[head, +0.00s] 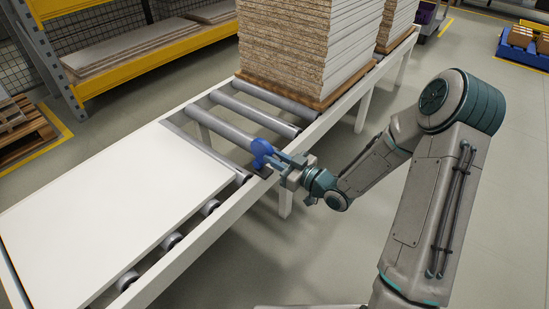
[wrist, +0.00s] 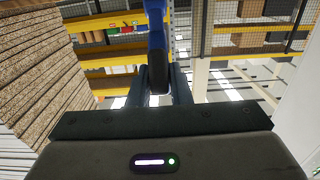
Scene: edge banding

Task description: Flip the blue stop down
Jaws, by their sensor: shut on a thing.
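The blue stop (head: 262,150) stands up at the near rail of the roller conveyor, between the white panel and the stack of boards. My gripper (head: 276,163) reaches in from the right and is shut on the stop. In the wrist view the blue stop (wrist: 156,45) rises upright between the two fingers (wrist: 159,85), with a dark lower end between them. The fingers hide part of the stop and its mount in the head view.
A white panel (head: 110,205) lies on the rollers at the left. A tall stack of boards (head: 305,50) stands on the conveyor behind the stop. Bare rollers (head: 245,108) lie between them. A yellow rack (head: 150,62) stands beyond.

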